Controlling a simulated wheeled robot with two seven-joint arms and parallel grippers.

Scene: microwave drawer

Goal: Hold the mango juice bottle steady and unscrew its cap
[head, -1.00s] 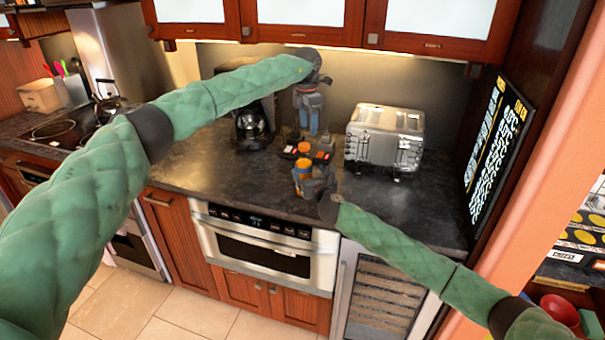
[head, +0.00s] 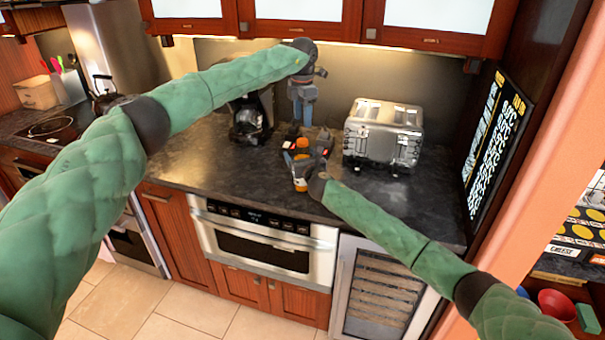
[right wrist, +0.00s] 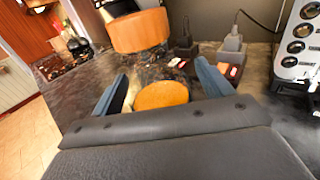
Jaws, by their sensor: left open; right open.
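An orange bottle shape, which looks like the juice bottle (head: 301,158), stands on the dark counter at my right gripper (head: 300,170). In the right wrist view a round orange top (right wrist: 162,95) sits between the blue fingers of my right gripper (right wrist: 162,84), with gaps on both sides. A wider orange cylinder (right wrist: 140,31) stands beyond the fingertips. I cannot tell which orange shape is the bottle's cap. My right gripper is open around the nearer shape. My left gripper (head: 303,115) is open, pointing down, above and behind the bottle.
A silver toaster (head: 384,133) stands right of the grippers and a black coffee maker (head: 250,115) left of them. Small grey objects with red parts (right wrist: 235,62) lie beyond my right gripper. Cabinets (head: 430,30) hang above. The counter's left front (head: 190,165) is clear.

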